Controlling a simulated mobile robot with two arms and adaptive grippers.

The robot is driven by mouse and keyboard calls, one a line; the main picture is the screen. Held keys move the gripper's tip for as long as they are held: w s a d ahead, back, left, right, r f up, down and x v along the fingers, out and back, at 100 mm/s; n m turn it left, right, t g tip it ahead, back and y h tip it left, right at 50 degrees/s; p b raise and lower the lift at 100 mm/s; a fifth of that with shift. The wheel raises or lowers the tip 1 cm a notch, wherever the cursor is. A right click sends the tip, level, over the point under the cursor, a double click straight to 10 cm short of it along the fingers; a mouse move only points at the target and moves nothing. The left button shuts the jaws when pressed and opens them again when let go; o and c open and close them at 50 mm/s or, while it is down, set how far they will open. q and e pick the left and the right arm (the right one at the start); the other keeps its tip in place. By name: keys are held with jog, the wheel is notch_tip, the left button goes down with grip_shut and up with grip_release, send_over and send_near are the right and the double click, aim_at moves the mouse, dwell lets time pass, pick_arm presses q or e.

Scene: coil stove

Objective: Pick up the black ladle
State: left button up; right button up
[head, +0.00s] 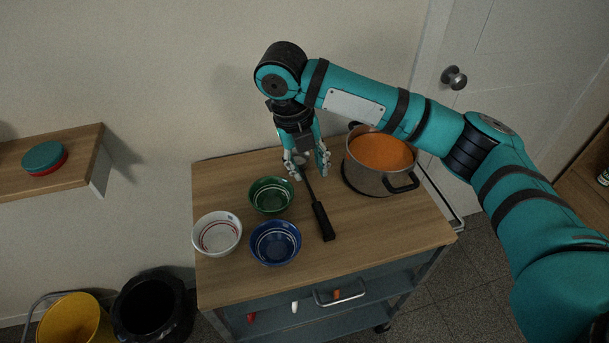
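A black ladle (322,219) lies on the wooden top of a cart, its thick handle towards the front. Its thin shaft runs back up between the fingers of my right gripper (308,175). The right gripper points down over the shaft, with its two fingers apart on either side. The fingers look open; whether they touch the shaft cannot be told. The far end of the ladle is hidden by the gripper. My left gripper is not in view.
A pot of orange soup (381,158) stands right of the gripper. A green bowl (271,195), a white bowl (217,234) and a blue bowl (276,243) stand to the left. The cart top (370,245) is clear at the front right.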

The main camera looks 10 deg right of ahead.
jog(key=p, duration=0.1)
send_over(317, 206)
jog(key=s, duration=0.1)
notch_tip(317, 206, down, 7)
jog(key=f, duration=0.2)
jog(key=f+p, duration=0.1)
jog(key=f, duration=0.1)
jog(key=shift+w+a+f, duration=0.1)
jog(key=shift+w+a, duration=0.1)
jog(key=f, duration=0.3)
jog(key=shift+w+d+f+p, duration=0.2)
jog(key=shift+w+d+p, duration=0.1)
jog(key=shift+p, duration=0.1)
jog(key=shift+f, duration=0.2)
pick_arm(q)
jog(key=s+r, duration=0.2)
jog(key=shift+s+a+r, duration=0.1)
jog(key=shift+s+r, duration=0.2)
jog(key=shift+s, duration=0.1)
pick_arm(e)
grip_shut()
